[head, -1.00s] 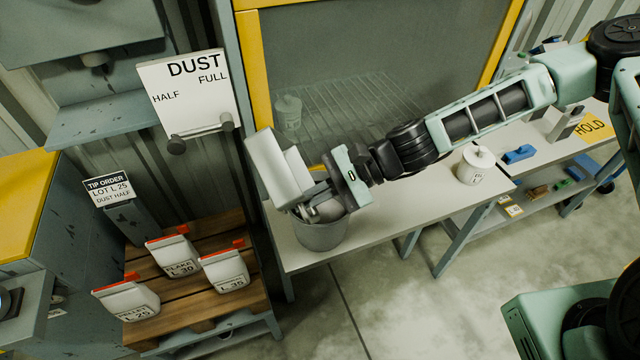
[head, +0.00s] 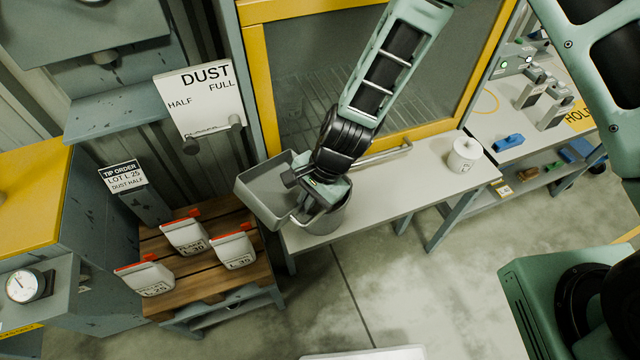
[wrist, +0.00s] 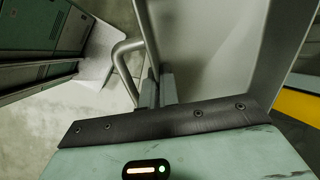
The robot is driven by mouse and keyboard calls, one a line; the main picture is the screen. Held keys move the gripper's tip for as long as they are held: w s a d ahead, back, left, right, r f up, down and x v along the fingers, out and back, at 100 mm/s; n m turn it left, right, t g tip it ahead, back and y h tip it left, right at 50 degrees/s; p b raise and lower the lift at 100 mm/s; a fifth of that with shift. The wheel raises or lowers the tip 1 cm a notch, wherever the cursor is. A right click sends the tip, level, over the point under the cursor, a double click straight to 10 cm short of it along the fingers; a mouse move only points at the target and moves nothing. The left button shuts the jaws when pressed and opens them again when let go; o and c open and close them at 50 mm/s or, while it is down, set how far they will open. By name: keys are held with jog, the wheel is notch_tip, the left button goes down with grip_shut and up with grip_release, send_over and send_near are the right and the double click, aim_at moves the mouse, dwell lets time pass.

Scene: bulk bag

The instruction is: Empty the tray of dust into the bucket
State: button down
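The tray (head: 262,205) is a grey, shallow metal box. In the head view it is close to level, with its open top facing up and its inside looking bare and grey. My gripper (head: 303,207) is shut on its near right side, at the handle as far as I can tell. The tray also fills the right of the wrist view (wrist: 215,50), with my fingers (wrist: 157,92) at its edge. The grey bucket (head: 327,222) stands on the bench, below and right of the tray. My gripper and wrist hide much of its mouth, so its contents cannot be seen.
The bench (head: 405,190) carries a white lidded pot (head: 463,155) to the right. A yellow-framed glass cabinet (head: 255,85) stands behind. A DUST sign (head: 200,100) with a lever is at the left. Several labelled bags (head: 185,237) sit on a wooden pallet (head: 255,285) at lower left.

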jog(key=shift+s+a+f+h, duration=0.1)
jog(key=shift+a+f+h, duration=0.2)
jog(key=shift+h, duration=0.6)
jog(key=shift+t+h, duration=0.3)
jog(key=shift+h, duration=0.1)
jog(key=shift+f, duration=0.25)
jog(key=shift+h, duration=0.6)
jog(key=shift+r, duration=3.5)
jog(key=shift+s, duration=0.1)
